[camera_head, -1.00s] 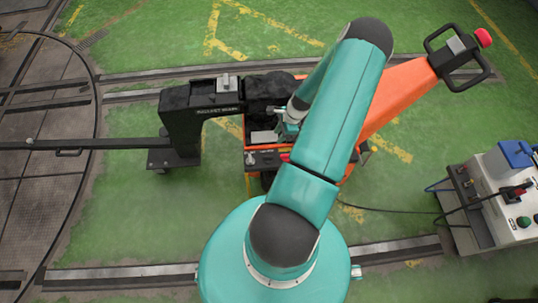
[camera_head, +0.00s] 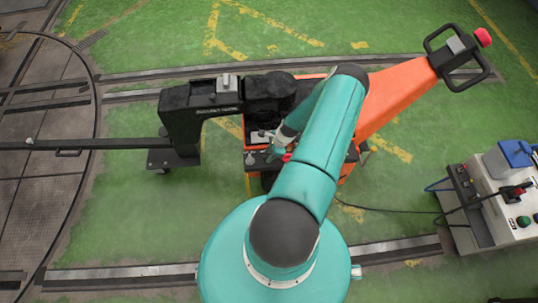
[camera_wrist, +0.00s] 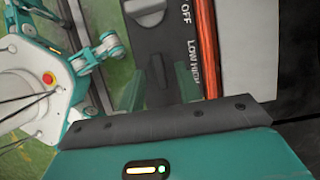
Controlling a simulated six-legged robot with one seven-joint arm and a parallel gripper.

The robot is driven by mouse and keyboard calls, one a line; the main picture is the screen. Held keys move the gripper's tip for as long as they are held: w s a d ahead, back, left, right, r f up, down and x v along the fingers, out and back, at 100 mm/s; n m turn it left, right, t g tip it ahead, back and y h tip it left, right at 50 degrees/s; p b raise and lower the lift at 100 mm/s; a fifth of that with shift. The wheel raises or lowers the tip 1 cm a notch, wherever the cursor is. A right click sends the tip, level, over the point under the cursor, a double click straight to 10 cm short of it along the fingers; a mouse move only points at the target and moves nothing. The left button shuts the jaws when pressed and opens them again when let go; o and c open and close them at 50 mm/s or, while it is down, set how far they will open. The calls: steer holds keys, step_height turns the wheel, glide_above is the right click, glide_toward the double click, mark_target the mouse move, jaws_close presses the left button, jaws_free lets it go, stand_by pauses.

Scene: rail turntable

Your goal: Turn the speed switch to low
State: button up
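The speed switch (camera_wrist: 157,70) is a dark knob on a dark control panel (camera_wrist: 178,57) with "OFF" and "LOW HIGH" lettering beside it in the wrist view. The knob lies roughly lengthwise in the picture; its exact setting is hard to tell. My gripper (camera_wrist: 158,88) has its two teal fingers apart, one on either side of the knob. Whether they touch it I cannot tell. In the head view my gripper (camera_head: 270,150) is over the front of the orange machine (camera_head: 405,95), and my arm hides much of the panel.
A grey knob (camera_wrist: 145,10) sits near "OFF". An orange-red strip (camera_wrist: 204,45) runs beside the panel. A black arm mechanism (camera_head: 190,115) stands left of the orange machine. A white control box (camera_head: 505,195) with a cable stands at right. Green floor is open between the rails.

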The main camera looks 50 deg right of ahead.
steer(key=shift+w+a+f, duration=0.1)
steer(key=shift+f, duration=0.3)
jaws_close()
